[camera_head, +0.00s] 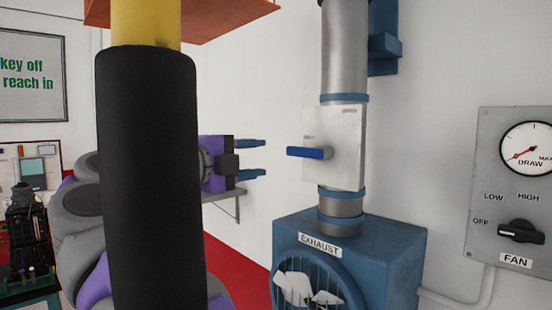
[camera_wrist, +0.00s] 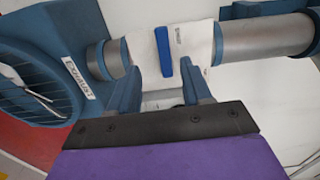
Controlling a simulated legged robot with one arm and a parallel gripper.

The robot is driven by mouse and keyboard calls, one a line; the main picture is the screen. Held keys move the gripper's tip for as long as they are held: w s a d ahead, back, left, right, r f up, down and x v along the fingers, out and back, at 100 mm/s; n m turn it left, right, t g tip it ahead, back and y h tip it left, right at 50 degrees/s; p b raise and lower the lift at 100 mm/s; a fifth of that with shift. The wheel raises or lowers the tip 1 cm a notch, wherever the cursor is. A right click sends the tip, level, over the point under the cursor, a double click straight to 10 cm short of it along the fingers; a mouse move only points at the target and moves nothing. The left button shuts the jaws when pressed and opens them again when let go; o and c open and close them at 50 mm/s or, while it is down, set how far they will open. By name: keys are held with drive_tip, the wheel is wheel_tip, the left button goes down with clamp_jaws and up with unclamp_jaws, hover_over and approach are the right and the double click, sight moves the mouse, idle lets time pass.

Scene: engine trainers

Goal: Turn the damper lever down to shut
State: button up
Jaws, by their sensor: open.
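The damper lever (camera_head: 308,153) is a blue bar on a white plate (camera_head: 347,130) fixed to the grey duct (camera_head: 345,60). In the head view it lies level and points left, towards my gripper (camera_head: 263,158). My gripper is open and empty, with its two blue fingers one above the other and a gap between their tips and the lever's end. In the wrist view the lever (camera_wrist: 163,50) lies crosswise over the duct, and its near end lines up between the fingertips (camera_wrist: 160,67).
The blue exhaust fan housing (camera_head: 390,255) stands below the duct. A grey fan control panel (camera_head: 510,190) with gauge and knob is on the wall at right. A grey shelf (camera_head: 228,198) is on the wall behind my gripper. My dark arm link blocks part of the head view.

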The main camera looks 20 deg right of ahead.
drive_tip(key=v, duration=0.5)
drive_tip(key=shift+a, duration=0.3)
